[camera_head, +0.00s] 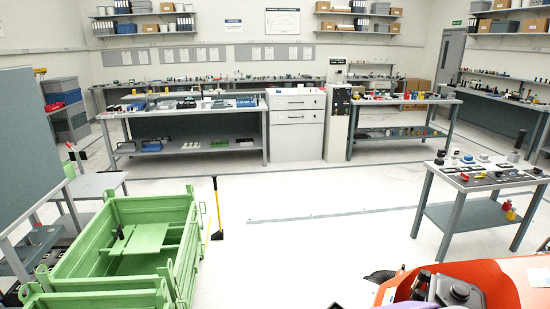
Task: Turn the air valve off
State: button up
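I cannot pick out the air valve for certain. A narrow grey control cabinet (338,125) stands at the back, right of the white drawer cabinet (296,140). It has a dark panel with small controls on its upper front, too small to tell apart. A dark box with a green light (337,71) sits above and behind it. No lever or handle position can be read from here. I see no gripper fingers in this view.
Green metal crates (190,240) stand at lower left, with a yellow-handled tool (217,210) upright beside them. Workbenches (190,145) line the back. A small table (480,212) with parts stands at right. The middle floor (310,215) is clear.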

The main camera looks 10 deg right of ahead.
aim_at(466, 178)
jog(key=i+j, duration=0.2)
jog(key=i, duration=0.25)
jog(key=i+j, duration=0.15)
jog(key=i, duration=0.3)
jog(key=i+j+u, duration=0.1)
jog(key=i, duration=0.35)
jog(key=i+j, duration=0.25)
jog(key=i, duration=0.2)
jog(key=i+z, duration=0.4)
jog(key=i, duration=0.15)
jog(key=i+j+z, duration=0.1)
jog(key=i+z, duration=0.35)
jog(key=i+j+z, duration=0.4)
jog(key=i, duration=0.2)
jog(key=i+z, duration=0.45)
jog(key=i+j+z, duration=0.2)
jog(key=z, duration=0.25)
jog(key=i+j+z, duration=0.25)
jog(key=z, duration=0.2)
jog(key=i+j+z, duration=0.25)
jog(key=j+z, duration=0.15)
jog(key=i+j+u, duration=0.1)
jog(key=i, duration=0.5)
jog(key=i+l+u, duration=0.25)
jog(key=i, duration=0.25)
jog(key=i+l+u, duration=0.3)
jog(key=i, duration=0.15)
jog(key=i+l+u, duration=0.25)
jog(key=i, duration=0.2)
